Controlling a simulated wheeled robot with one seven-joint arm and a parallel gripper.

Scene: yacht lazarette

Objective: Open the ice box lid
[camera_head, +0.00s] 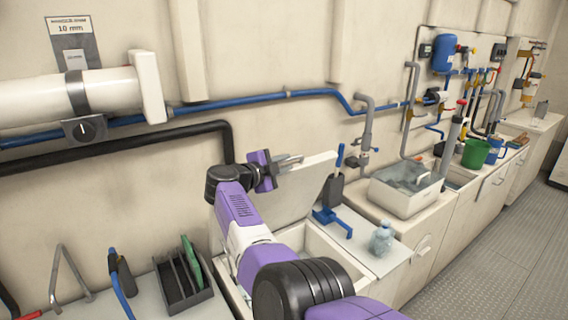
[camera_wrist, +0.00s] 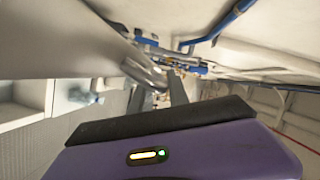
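The ice box lid (camera_head: 305,195) is a pale flat panel in the head view. It stands raised, steeply tilted, near the wall behind the ice box (camera_head: 352,264), whose open top shows below it. My gripper (camera_head: 290,162) is at the lid's upper left edge, with my arm crossing in front of the lid and box. In the wrist view, a large pale surface, likely the lid (camera_wrist: 60,40), fills the upper left. The gripper's dark finger (camera_wrist: 178,88) shows beside a grey bar-like part; whether the fingers touch or grip the lid is unclear.
A blue pipe (camera_head: 320,92) and a black pipe (camera_head: 120,147) run along the wall. A dark rack (camera_head: 183,283) stands at left. The floor at right is clear.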

